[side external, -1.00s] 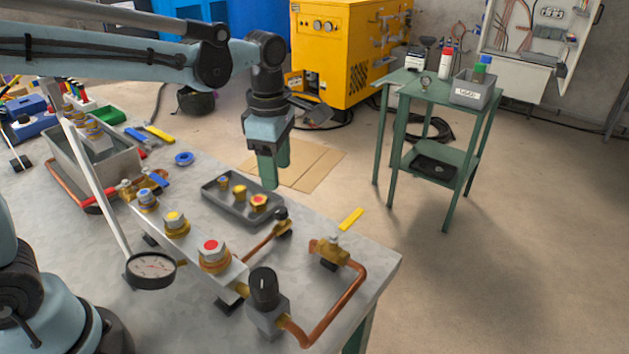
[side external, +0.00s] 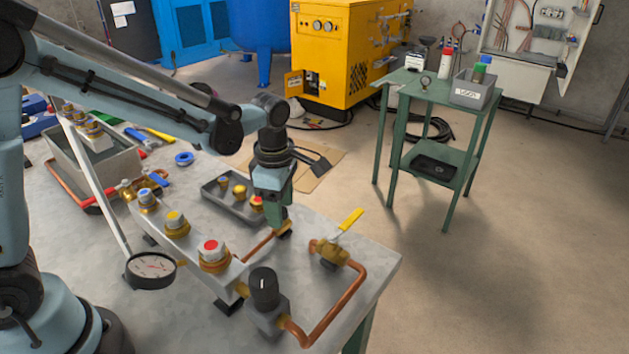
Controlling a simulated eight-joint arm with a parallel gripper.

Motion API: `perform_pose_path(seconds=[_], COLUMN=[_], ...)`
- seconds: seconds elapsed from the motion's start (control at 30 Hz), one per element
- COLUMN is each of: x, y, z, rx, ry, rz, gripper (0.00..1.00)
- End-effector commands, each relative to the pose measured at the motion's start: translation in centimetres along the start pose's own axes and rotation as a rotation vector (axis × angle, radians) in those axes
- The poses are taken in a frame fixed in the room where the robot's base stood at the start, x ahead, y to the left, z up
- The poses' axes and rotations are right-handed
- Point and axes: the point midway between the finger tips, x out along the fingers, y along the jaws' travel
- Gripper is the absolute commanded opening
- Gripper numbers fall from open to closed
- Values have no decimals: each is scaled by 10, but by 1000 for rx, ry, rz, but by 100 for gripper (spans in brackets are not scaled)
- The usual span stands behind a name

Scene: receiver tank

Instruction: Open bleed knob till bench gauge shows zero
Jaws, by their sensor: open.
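The bench gauge (side external: 151,268) is a round dial with a black rim at the front left of the bench. Its needle reading is too small to tell. A large black knob (side external: 264,286) with a white line sits on a grey block at the front. A small brass fitting (side external: 285,231) is at the end of a copper pipe; the small black knob on it is now hidden by my gripper. I cannot tell for certain which knob is the bleed knob. My gripper (side external: 281,222) is open, pointing down over that small fitting. Whether it touches the knob cannot be seen.
A metal manifold (side external: 190,246) with several coloured caps runs along the bench. A grey tray (side external: 212,190) with fittings lies behind it. A brass valve with a yellow lever (side external: 350,219) stands close to the right of my gripper. The bench's right corner is clear.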

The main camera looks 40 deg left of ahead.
Motion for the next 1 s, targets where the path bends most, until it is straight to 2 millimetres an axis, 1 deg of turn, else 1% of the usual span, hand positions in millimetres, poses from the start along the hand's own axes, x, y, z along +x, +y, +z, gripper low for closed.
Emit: perform_pose_path(seconds=[0.03, 0.07, 0.4, 0.6, 0.77, 1.0], x=[0, 0, 0, 0, 0, 0], y=[0, 0, 0, 0, 0, 0], z=[0, 0, 0, 0, 0, 0], rx=[0, 0, 0, 12, 59, 217], ry=[0, 0, 0, 0, -2, -9], rz=[0, 0, 0, -1, -1, -1], gripper=[57, 54, 1, 0, 0, 0])
